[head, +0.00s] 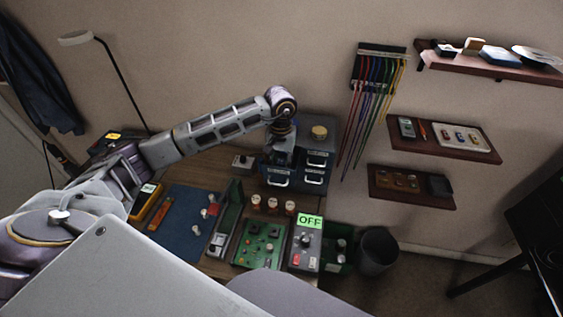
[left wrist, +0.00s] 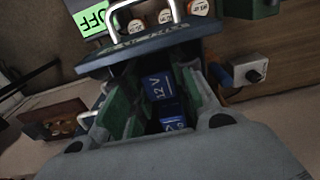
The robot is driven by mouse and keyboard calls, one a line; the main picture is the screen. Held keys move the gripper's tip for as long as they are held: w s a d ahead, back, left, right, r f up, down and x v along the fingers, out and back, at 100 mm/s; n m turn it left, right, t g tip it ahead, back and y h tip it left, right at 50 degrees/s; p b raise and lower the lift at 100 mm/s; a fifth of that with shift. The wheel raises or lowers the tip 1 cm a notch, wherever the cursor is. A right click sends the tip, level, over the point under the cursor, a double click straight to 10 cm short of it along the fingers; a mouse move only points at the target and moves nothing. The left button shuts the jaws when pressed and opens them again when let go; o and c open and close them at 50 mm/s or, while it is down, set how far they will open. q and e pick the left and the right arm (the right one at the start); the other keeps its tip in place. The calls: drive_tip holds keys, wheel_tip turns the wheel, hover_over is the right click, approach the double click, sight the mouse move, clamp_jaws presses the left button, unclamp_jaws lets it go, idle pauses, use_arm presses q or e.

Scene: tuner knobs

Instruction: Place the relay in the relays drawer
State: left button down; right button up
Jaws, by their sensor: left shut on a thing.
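My left gripper (head: 280,157) is at the dark drawer cabinet (head: 323,135), at the open drawer with a silver handle (head: 277,181). In the left wrist view my left gripper (left wrist: 160,100) has green finger pads on both sides of a blue relay (left wrist: 157,86) marked "12V". It is shut on the relay, which sits low within the open drawer (left wrist: 150,48). A second blue marked face (left wrist: 173,117) shows just below; I cannot tell whether it is another relay. The drawer floor and the label are hidden or too dark to read. My right gripper is not in view.
A control box reading OFF (head: 307,241), a green circuit board (head: 259,244) and several round-topped jars (head: 272,204) stand in front of the cabinet. A small knob box (head: 243,162) is left of it. Cables (head: 374,100) hang on the wall at right.

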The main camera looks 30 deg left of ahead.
use_arm(q)
drive_tip(key=shift+f, duration=0.3)
drive_tip(key=c, duration=1.2)
unclamp_jaws()
drive_tip(key=shift+o, duration=0.2)
drive_tip(key=shift+r, duration=0.1)
